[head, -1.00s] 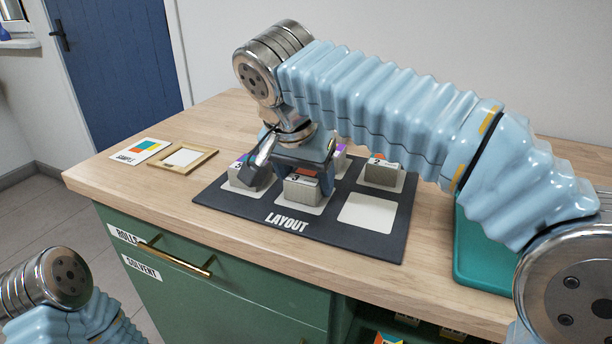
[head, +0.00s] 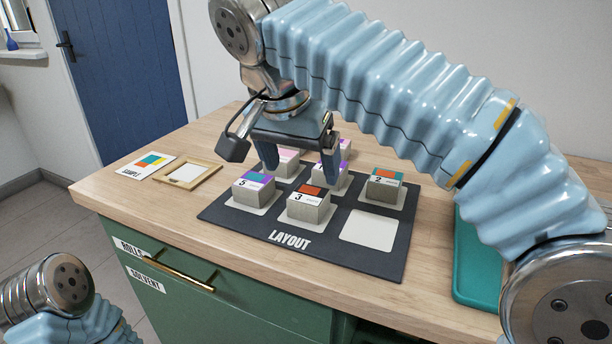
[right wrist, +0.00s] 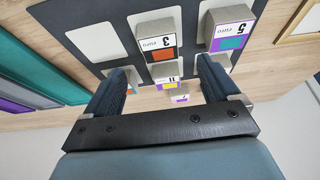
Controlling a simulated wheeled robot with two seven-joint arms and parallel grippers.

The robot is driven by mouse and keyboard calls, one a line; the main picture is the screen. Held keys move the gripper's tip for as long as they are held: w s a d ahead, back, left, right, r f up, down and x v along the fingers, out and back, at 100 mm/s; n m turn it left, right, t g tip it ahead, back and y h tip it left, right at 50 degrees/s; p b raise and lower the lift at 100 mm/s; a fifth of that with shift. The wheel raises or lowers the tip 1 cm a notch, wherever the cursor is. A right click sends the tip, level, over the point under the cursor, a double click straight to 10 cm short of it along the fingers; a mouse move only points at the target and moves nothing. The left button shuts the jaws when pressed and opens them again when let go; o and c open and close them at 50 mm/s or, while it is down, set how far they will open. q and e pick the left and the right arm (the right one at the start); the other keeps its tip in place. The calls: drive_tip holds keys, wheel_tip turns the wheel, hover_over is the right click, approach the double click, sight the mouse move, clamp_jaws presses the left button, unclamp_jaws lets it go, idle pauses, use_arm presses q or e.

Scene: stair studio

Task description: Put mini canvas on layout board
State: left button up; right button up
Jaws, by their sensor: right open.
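The dark layout board (head: 350,257) lies on the wooden counter with pale squares on it. Mini canvas 3 (head: 309,208) stands on the front middle square, and it also shows in the right wrist view (right wrist: 158,42). Canvas 5 (head: 252,190) is on the front left square and canvas 2 (head: 383,190) on the back right one. Further canvases behind are partly hidden by my gripper. The front right square (head: 370,229) is bare. My right gripper (head: 302,174) is open and empty, raised just behind and above canvas 3, fingers pointing down. My left gripper is out of view.
A sample card (head: 147,164) and a small wooden frame (head: 204,176) lie left of the board. A teal tray (head: 478,262) is at the right, under my right arm. The green cabinet (head: 250,292) has a brass handle. The counter's front edge is clear.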

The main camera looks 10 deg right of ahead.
drive_tip(key=v, duration=0.3)
drive_tip(key=shift+s+r+p, duration=0.1)
drive_tip(key=shift+r+p, duration=0.15)
drive_tip(key=shift+p, duration=0.05)
